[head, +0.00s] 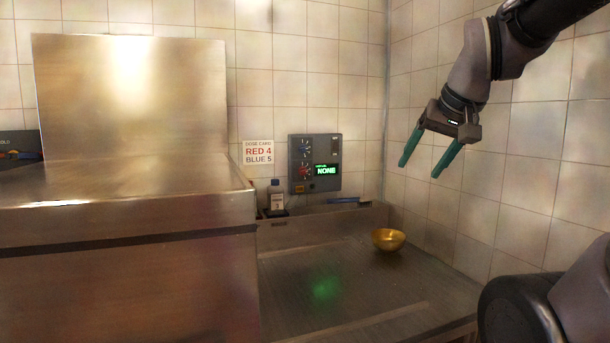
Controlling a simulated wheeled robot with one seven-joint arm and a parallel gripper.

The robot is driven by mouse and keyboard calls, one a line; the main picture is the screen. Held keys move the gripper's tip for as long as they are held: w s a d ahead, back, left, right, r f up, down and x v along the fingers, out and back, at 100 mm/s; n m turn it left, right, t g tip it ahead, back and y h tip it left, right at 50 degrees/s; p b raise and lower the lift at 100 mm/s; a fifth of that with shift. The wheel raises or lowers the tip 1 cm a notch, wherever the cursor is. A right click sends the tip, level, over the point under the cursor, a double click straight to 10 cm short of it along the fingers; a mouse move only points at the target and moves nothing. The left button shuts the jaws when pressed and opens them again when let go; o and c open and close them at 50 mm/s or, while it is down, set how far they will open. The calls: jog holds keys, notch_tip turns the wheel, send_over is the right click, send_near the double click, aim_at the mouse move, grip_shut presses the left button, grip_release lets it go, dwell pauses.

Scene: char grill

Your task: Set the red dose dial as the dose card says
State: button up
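The dose card (258,152) is on the tiled back wall and reads "RED 4" and "BLUE 5". To its right, a grey dispenser box (330,180) hangs on the wall. The red dose dial (304,171) is on the box's left side, below a blue dial (304,150). The dial's setting is too small to read. A green display (326,170) on the box reads "NONE". My gripper (422,171) is open and empty, with teal fingers pointing down, at the upper right, in the picture to the right of the box.
A bottle (276,194) with a label stands left below the box. A gold bowl (388,239) sits on the steel counter (350,285). A large steel hood or lid (130,115) fills the left. Tiled walls meet right of the box.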

jog(key=w+a+n+t, duration=0.2)
jog(key=w+a+n, duration=0.15)
jog(key=w, duration=1.15)
jog(key=n+t+y, duration=0.4)
jog(key=n+t, duration=0.1)
jog(key=t, duration=0.3)
send_near(304, 173)
jog(key=x, duration=0.9)
jog(key=shift+w+d+f, duration=0.1)
jog(key=shift+w, duration=0.1)
grip_shut()
